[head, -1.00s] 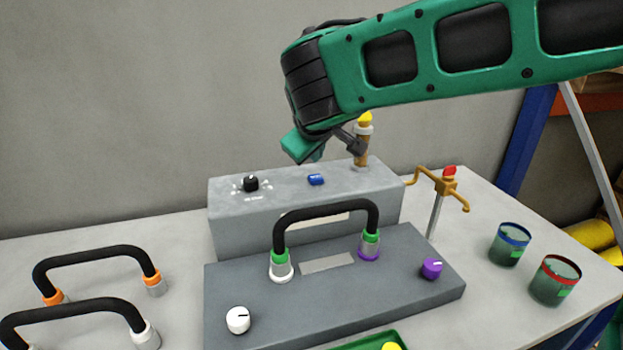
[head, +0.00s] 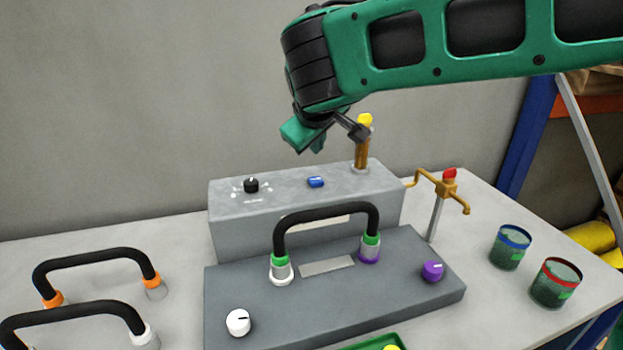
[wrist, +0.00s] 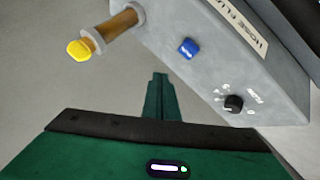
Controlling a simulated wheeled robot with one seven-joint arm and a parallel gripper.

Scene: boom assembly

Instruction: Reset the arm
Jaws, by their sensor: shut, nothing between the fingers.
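My gripper (head: 318,148) hangs in the air above the back of the grey box (head: 230,220), left of the brass post with the yellow tip (head: 363,145). In the wrist view my gripper (wrist: 160,76) shows as closed green fingers with nothing between them. The yellow-tipped post (wrist: 115,32) and the box with its blue switch (wrist: 188,47) and black knob (wrist: 233,103) lie beyond the fingers. The fingers are apart from all of these.
A black hose (head: 325,211) arches over the lower grey panel (head: 330,290). Two more black hoses lie at left. A brass tap with a red top (head: 449,173) and two green cups (head: 510,250) stand at right.

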